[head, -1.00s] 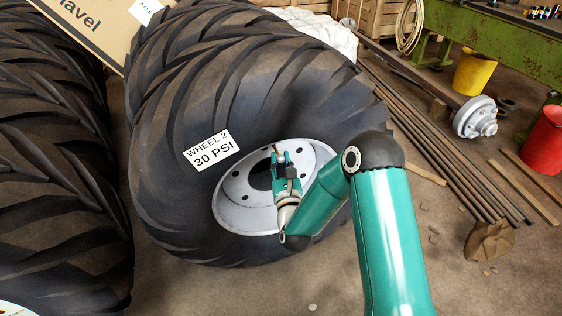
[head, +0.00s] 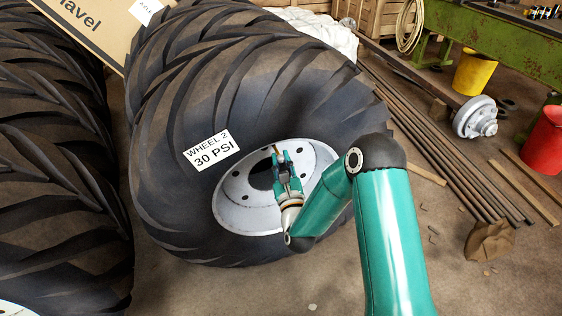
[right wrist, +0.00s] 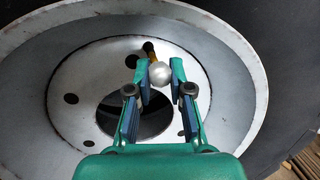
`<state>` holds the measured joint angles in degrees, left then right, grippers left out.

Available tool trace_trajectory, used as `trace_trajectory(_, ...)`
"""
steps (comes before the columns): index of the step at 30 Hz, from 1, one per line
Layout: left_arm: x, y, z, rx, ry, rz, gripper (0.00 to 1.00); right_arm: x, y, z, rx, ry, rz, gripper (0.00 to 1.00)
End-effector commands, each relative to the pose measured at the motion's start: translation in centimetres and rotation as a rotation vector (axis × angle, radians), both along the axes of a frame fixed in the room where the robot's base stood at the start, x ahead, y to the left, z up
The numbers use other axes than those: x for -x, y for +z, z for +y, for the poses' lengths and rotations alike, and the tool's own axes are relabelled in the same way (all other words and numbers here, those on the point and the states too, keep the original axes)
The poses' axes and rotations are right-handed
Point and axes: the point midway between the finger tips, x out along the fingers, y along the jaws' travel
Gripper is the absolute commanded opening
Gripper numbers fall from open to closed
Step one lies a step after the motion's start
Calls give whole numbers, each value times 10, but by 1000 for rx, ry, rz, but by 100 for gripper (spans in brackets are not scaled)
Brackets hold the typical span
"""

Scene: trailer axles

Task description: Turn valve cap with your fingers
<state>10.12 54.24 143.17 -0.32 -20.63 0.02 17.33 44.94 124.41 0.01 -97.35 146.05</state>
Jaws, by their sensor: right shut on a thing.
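The big tyre labelled "WHEEL 2 30 PSI" (head: 262,100) leans with its pale rim (head: 235,213) facing me. My right gripper (head: 279,153) reaches over the rim, with its fingertips at the upper part of the rim opening. In the right wrist view the right gripper (right wrist: 159,71) is shut on a round silver valve cap (right wrist: 160,73), one blue-padded finger on each side. My left gripper is not in view.
Another large tyre (head: 60,170) stands close on the left. Long metal bars (head: 455,165), an axle hub (head: 475,117), a yellow bucket (head: 474,72) and a red bucket (head: 543,142) are on the right. The floor in front of the tyre is mostly clear.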

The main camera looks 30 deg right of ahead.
Motion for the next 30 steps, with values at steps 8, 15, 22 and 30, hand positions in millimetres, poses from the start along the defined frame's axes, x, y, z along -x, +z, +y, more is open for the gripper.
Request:
trace_trajectory(8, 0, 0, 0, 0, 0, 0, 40, 2, 0, -4, 426, -5, 104, 0)
trace_trajectory(15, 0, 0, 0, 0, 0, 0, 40, 3, 1, -3, 596, -1, 144, 0)
trace_trajectory(22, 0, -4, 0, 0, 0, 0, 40, 11, 1, -1, 595, -1, 144, 0)
trace_trajectory(30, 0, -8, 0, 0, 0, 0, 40, 25, 1, 3, 594, -1, 144, 0)
